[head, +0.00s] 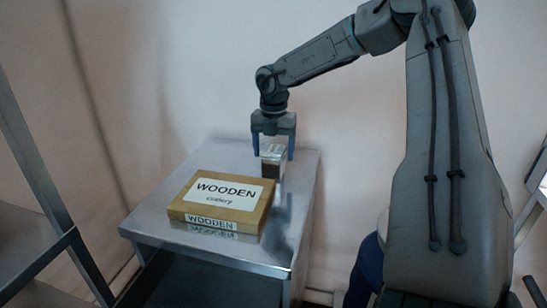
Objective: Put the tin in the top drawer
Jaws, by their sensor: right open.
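The tin (272,162) is a small shiny box with a dark lower part, upright on the metal cabinet top (304,165) near its back right. My right gripper (272,152) points down over the tin, with its open fingers on either side of it. Whether the fingers touch the tin I cannot tell. The cabinet's front below the top is dark, and I cannot make out a top drawer. My left gripper is not in view.
A wooden cutlery box (177,206) lies on the cabinet top, just in front and left of the tin. A metal shelf rack (30,160) stands at the left edge. The wall is close behind the cabinet. A bare strip of top lies right of the box.

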